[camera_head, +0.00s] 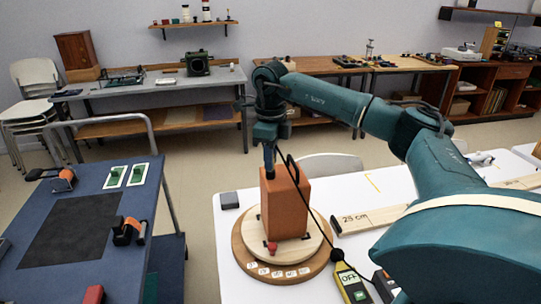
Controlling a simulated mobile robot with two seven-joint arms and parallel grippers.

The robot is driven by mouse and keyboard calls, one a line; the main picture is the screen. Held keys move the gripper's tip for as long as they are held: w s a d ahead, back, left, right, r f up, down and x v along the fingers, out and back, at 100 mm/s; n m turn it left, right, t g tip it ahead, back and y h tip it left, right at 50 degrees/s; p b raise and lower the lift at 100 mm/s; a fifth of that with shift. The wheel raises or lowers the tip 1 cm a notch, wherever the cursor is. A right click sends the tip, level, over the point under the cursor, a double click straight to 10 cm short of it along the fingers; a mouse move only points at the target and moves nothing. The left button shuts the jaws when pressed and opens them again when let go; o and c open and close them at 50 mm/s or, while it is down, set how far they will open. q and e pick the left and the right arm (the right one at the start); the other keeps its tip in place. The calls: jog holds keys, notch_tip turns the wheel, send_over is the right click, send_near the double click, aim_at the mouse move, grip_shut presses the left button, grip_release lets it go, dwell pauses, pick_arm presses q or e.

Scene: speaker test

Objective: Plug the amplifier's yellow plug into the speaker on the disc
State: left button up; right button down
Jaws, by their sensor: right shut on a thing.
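The speaker, a tall orange-brown box (289,208), stands upright on the round wooden disc (247,262). My right gripper (269,168) points down at the speaker's top left edge. It is shut at the end of a black cable, on what seems to be the yellow plug; the fingers hide it, and I cannot tell whether it touches the speaker. The cable runs down past the speaker's right side to a yellow unit with a green OFF display (351,285), seemingly the amplifier. My left gripper is not in view.
A red knob (272,247) sits at the disc's front, above several labels. A dark grey block (229,200) and a ruler marked 25 cm (369,219) lie on the white table (214,232). A blue cart (62,272) stands left, across a gap.

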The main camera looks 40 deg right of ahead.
jog(key=shift+f, duration=0.15)
jog(key=c, duration=1.3)
grip_release()
